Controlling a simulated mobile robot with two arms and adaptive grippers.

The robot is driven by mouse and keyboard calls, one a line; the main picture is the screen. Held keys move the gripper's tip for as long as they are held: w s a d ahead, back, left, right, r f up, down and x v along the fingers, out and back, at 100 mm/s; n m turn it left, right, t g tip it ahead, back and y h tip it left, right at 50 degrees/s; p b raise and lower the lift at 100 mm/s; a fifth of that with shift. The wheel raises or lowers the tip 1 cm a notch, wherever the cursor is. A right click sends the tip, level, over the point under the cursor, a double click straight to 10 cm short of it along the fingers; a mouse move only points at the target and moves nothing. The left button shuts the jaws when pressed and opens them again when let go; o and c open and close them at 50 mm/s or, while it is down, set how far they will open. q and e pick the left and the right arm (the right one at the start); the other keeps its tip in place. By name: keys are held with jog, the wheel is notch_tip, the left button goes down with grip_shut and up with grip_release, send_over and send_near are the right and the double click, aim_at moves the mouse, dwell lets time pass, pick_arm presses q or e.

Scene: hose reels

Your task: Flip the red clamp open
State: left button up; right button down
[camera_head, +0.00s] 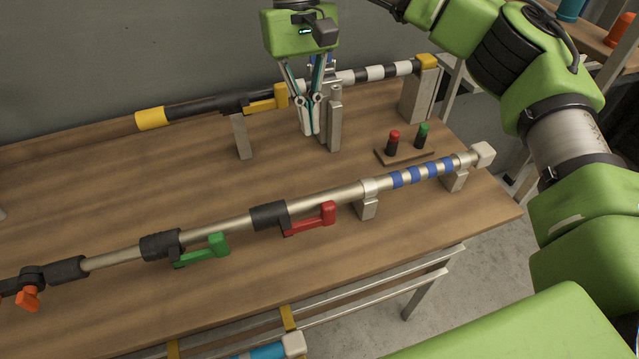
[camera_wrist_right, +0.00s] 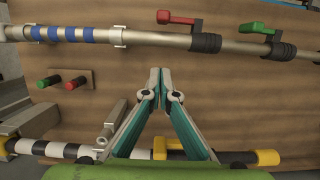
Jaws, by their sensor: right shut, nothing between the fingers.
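The red clamp (camera_head: 312,221) is a lever on a black collar (camera_head: 269,215) around the front metal pole (camera_head: 335,194). Its lever lies alongside the pole, on the near side, with its tip towards the right. In the right wrist view the red clamp (camera_wrist_right: 177,18) shows near the top. My right gripper (camera_head: 310,131) points down above the table, behind the front pole and apart from the clamp. Its fingertips (camera_wrist_right: 160,70) are together in the right wrist view, with nothing between them. My left gripper is in neither view.
A green clamp (camera_head: 203,251) sits left of the red one on the same pole, and an orange clamp (camera_head: 28,297) is at the far left. A black-and-white pole (camera_head: 374,74) with a yellow lever (camera_head: 268,101) runs behind. A small stand (camera_head: 405,154) holds red and green-topped pegs.

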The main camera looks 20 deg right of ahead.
aim_at(309, 220)
jog(key=s+f, duration=0.2)
jog(key=f, duration=0.1)
jog(key=s+f+p, duration=0.1)
jog(key=f, duration=0.2)
jog(key=s+f+p, duration=0.1)
jog(key=s+f, duration=0.1)
jog(key=f, duration=0.1)
jog(key=shift+s+d+f, duration=0.1)
jog(key=shift+s, duration=0.25)
jog(key=shift+s+f+p, duration=0.1)
jog(key=shift+s+p, duration=0.3)
jog(key=shift+s, duration=0.2)
